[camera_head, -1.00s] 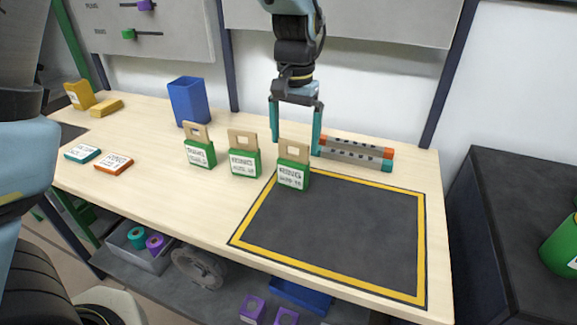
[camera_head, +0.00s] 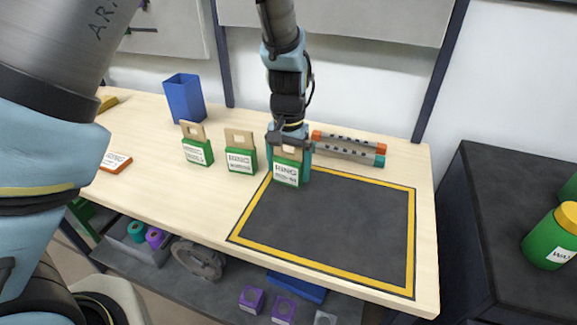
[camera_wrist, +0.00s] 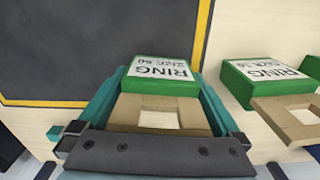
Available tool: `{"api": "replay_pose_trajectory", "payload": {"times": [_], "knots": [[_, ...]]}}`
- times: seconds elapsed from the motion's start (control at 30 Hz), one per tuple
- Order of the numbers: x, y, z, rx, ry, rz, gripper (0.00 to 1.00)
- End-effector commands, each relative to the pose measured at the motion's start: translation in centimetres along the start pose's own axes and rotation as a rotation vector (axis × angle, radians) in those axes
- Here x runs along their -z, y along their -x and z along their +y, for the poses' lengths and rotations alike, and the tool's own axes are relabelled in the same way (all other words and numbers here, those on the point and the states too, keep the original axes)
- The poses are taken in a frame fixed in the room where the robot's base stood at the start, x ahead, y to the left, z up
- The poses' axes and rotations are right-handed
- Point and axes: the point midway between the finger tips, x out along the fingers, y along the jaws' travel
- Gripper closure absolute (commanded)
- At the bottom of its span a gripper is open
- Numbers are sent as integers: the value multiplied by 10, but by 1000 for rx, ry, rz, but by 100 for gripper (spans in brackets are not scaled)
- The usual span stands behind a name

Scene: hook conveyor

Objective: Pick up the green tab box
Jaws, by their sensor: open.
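Three green boxes with tan tabs and white RING labels stand in a row on the table: a left one (camera_head: 198,150), a middle one (camera_head: 241,158) and a right one (camera_head: 287,172). My gripper (camera_head: 289,165) is lowered over the right box, with its teal fingers open on either side of it. In the wrist view this box (camera_wrist: 162,88) and its tan tab lie between the fingers (camera_wrist: 158,110). Whether the fingers touch the box I cannot tell. The neighbouring green box (camera_wrist: 262,82) shows at the right of the wrist view.
A dark mat with a yellow border (camera_head: 330,230) lies in front of the right box. Grey bars with orange and teal ends (camera_head: 348,149) lie behind it. A blue bin (camera_head: 185,98) stands at the back left. An orange-edged labelled piece (camera_head: 115,162) lies at the left.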

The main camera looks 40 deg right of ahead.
Motion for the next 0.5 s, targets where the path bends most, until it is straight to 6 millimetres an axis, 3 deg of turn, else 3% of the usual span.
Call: {"api": "replay_pose_trajectory", "payload": {"times": [0.07, 0.5], "knots": [[0, 0, 0, 0, 0, 0, 3], [0, 0, 0, 0, 0, 0, 53]]}}
